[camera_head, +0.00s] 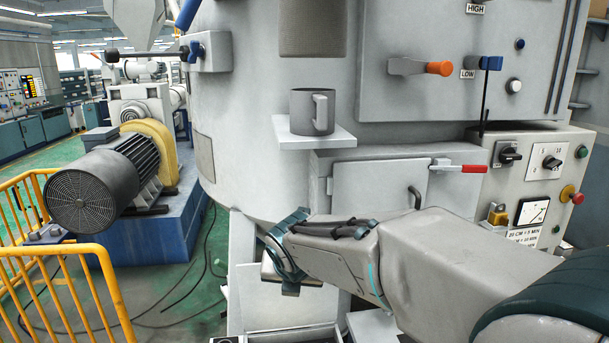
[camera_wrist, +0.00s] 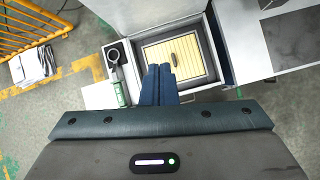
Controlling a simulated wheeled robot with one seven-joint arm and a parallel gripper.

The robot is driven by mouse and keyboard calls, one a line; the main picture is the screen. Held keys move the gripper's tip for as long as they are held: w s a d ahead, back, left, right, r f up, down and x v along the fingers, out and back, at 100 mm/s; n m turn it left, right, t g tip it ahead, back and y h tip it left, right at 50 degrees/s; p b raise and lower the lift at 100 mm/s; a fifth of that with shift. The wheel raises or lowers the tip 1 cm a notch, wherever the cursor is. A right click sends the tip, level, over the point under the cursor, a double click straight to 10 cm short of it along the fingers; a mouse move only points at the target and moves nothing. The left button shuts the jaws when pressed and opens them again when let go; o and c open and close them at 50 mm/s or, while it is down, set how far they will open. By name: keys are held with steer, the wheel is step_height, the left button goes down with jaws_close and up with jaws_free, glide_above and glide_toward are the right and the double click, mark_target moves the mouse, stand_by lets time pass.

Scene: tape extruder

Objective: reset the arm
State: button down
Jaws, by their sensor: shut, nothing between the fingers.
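My gripper (camera_head: 284,270) is low in front of the machine's grey body in the head view, with my arm reaching in from the right. In the wrist view the two dark blue fingers of my gripper (camera_wrist: 159,82) are together with nothing between them. They point over an open box (camera_wrist: 218,52) with a yellow ribbed plate (camera_wrist: 187,48) inside. A small brown thing (camera_wrist: 173,58) lies on that plate. Whether the fingers touch anything is hard to tell, but no contact shows.
A grey mug (camera_head: 300,112) stands on a small shelf (camera_head: 320,137) above my gripper. A red-handled latch (camera_head: 472,169), an orange-handled lever (camera_head: 438,68) and a control panel (camera_head: 545,170) are to the right. Yellow railings (camera_head: 95,258) and a motor (camera_head: 100,185) stand left.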

steer(key=s+d+f+m+g, duration=0.1)
steer(key=s+d+m, duration=0.8)
steer(key=m, duration=0.8)
steer(key=s+d+f+m+g, duration=0.2)
steer(key=s+d+m, duration=0.6)
steer(key=m, duration=1)
steer(key=s, duration=0.4)
steer(key=shift+s+d+h, duration=0.2)
steer(key=shift+d+h, duration=0.15)
steer(key=shift+h, duration=0.05)
steer(key=shift+f, duration=0.1)
